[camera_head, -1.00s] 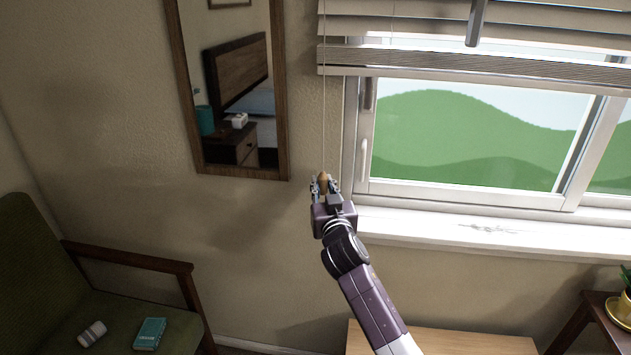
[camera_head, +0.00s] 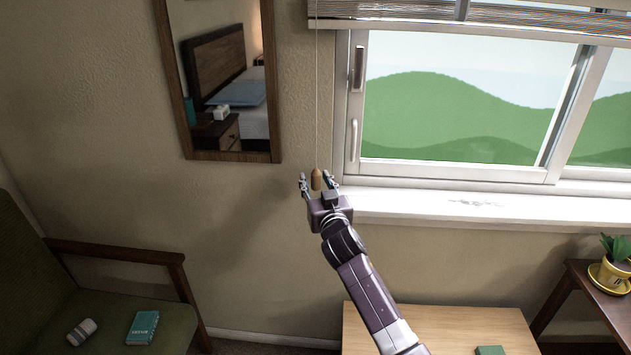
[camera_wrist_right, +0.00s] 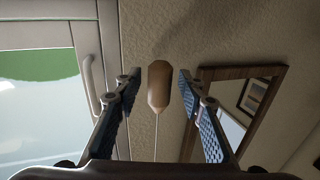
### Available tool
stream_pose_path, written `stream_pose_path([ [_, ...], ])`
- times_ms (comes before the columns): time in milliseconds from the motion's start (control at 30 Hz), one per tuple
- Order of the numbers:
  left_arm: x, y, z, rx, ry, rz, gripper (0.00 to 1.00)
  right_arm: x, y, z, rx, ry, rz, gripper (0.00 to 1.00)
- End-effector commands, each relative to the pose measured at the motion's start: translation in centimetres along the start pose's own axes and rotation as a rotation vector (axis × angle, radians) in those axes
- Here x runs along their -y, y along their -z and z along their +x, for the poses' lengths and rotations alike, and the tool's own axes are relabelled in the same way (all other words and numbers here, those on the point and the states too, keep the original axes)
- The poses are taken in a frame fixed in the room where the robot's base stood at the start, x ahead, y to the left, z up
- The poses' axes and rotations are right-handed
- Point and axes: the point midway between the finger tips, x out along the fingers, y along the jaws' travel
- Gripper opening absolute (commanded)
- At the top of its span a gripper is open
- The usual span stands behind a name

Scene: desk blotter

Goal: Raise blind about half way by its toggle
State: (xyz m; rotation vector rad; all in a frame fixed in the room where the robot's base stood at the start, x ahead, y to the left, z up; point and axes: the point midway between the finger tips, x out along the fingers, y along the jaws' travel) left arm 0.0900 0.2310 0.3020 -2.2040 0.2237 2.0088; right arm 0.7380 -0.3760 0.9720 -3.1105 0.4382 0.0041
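The blind (camera_head: 430,18) hangs at the top of the head view, its bottom rail above most of the window glass. Its thin cord (camera_head: 317,90) runs down left of the window to the brown toggle (camera_head: 317,180). My right gripper (camera_head: 317,184) is around the toggle from below, with a finger on either side. In the right wrist view the toggle (camera_wrist_right: 159,86) hangs between the spread fingers with a gap on both sides, so the gripper is open and not holding it. My left gripper is not in view.
A framed mirror (camera_head: 227,80) hangs left of the cord. The window sill (camera_head: 470,208) juts out to the right of my right gripper. A wooden table (camera_head: 440,328) stands below, a green armchair (camera_head: 40,280) at lower left, and a potted plant (camera_head: 612,272) at right.

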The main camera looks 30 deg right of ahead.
Motion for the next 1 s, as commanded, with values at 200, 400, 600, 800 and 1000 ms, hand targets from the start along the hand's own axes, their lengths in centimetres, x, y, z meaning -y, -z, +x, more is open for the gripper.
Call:
stream_pose_path([
  [200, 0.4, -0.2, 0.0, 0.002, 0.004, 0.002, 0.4, 0.0, 0.1, 0.0, -0.002, 0.0, 0.0, 0.37],
  [400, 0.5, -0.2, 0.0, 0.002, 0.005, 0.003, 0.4, 0.1, 0.0, -1.5, -0.001, 0.001, 0.002, 0.37],
  [600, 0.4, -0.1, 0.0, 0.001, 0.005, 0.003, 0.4, 0.0, 0.0, -5.3, -0.001, 0.001, 0.002, 0.37],
  [800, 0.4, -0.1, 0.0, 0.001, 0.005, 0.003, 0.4, 0.0, -0.1, -9.2, 0.0, 0.0, 0.002, 0.37],
  [1000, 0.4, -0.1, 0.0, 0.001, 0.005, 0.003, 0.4, 0.0, -0.1, -11.5, 0.0, 0.0, 0.001, 0.37],
])
